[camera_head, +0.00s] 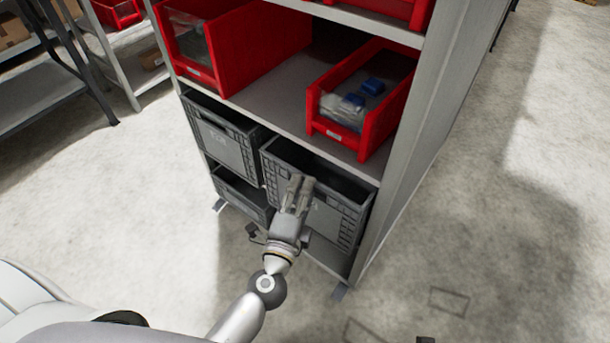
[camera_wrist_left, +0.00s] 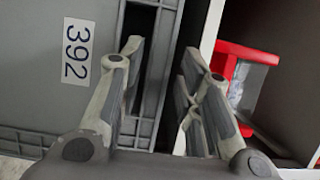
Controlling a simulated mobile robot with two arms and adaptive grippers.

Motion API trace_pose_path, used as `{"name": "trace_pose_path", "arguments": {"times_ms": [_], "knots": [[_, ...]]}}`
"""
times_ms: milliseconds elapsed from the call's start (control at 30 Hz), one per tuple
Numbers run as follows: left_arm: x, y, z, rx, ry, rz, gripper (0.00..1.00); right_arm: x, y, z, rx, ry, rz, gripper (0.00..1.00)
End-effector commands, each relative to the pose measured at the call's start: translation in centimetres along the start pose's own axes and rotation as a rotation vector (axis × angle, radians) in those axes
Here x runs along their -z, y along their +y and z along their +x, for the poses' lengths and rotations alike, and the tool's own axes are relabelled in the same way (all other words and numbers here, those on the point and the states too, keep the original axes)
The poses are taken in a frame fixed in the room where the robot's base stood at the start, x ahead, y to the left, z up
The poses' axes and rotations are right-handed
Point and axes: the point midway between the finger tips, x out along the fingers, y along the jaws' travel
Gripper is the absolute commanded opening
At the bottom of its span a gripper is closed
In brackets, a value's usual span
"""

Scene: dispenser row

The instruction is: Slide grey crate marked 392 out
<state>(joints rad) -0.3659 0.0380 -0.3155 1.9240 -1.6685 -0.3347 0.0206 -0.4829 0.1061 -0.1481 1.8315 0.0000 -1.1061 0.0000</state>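The grey crate marked 392 (camera_head: 344,219) sits on the lower right of the shelf unit, below the red bins. Its white label 392 (camera_wrist_left: 77,51) shows turned sideways in the wrist view, on the crate's front wall. My left gripper (camera_head: 300,181) is in front of this crate, by its upper front rim. In the wrist view my left gripper (camera_wrist_left: 160,58) has its two fingers apart, with the crate's rim region showing in the gap. I cannot tell whether a finger touches the crate. My right gripper is not in view.
Another grey crate (camera_head: 225,143) stands left of it, above a lower grey crate (camera_head: 240,198). A red bin (camera_head: 376,128) with blue items is on the shelf above. The shelf's right post (camera_head: 385,205) is close beside the crate. Floor (camera_head: 470,250) to the right is clear.

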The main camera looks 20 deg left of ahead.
Motion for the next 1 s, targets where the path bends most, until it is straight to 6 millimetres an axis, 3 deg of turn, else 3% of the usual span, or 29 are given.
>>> {"name": "trace_pose_path", "arguments": {"times_ms": [300,667,900,1000], "knots": [[0.0,-0.1,3.4,0.000,0.000,-0.001,0.32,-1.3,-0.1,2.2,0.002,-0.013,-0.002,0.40],[0.0,0.0,3.7,-0.001,0.000,-0.001,0.32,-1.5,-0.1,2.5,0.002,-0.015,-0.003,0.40],[0.0,0.0,3.7,-0.001,0.000,-0.001,0.03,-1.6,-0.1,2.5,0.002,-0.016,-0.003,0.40],[0.0,0.0,3.7,-0.001,0.000,-0.001,0.00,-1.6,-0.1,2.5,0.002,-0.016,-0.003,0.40]]}}
